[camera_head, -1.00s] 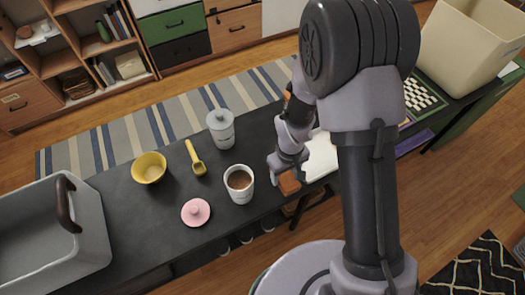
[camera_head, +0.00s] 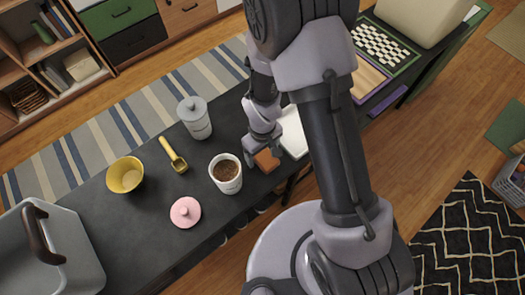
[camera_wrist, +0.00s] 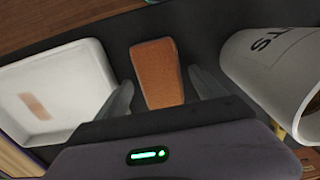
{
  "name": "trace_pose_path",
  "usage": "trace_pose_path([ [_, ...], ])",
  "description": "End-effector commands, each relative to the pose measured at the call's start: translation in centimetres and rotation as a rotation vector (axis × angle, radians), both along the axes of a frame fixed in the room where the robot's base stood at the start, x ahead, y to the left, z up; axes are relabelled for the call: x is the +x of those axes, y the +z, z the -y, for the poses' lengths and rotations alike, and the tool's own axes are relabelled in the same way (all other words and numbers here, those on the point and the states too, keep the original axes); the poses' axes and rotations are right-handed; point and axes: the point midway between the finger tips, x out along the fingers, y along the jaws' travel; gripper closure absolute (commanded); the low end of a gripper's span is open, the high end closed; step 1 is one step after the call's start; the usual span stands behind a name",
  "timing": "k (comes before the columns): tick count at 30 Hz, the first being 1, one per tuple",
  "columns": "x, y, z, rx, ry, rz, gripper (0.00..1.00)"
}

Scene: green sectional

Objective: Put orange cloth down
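The orange cloth (camera_head: 266,161), a small folded block, lies on the dark table near its front edge. In the wrist view the cloth (camera_wrist: 157,75) sits between the two fingers of my gripper (camera_wrist: 163,92), with a gap on each side. My gripper (camera_head: 263,154) is open and low over the table around the cloth. In the head view part of the cloth is hidden by the fingers.
A white cup with brown contents (camera_head: 226,175) stands close left of the cloth; a white tray (camera_head: 294,133) lies right.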

Motion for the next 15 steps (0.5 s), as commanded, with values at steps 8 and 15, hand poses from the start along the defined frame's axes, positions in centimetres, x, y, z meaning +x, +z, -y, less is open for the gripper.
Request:
trace_pose_path([
  [8, 0.1, 2.6, 0.0, 0.001, 0.000, 0.003, 0.20],
  [15, 0.1, 9.5, 0.0, 0.001, 0.000, 0.004, 0.20],
])
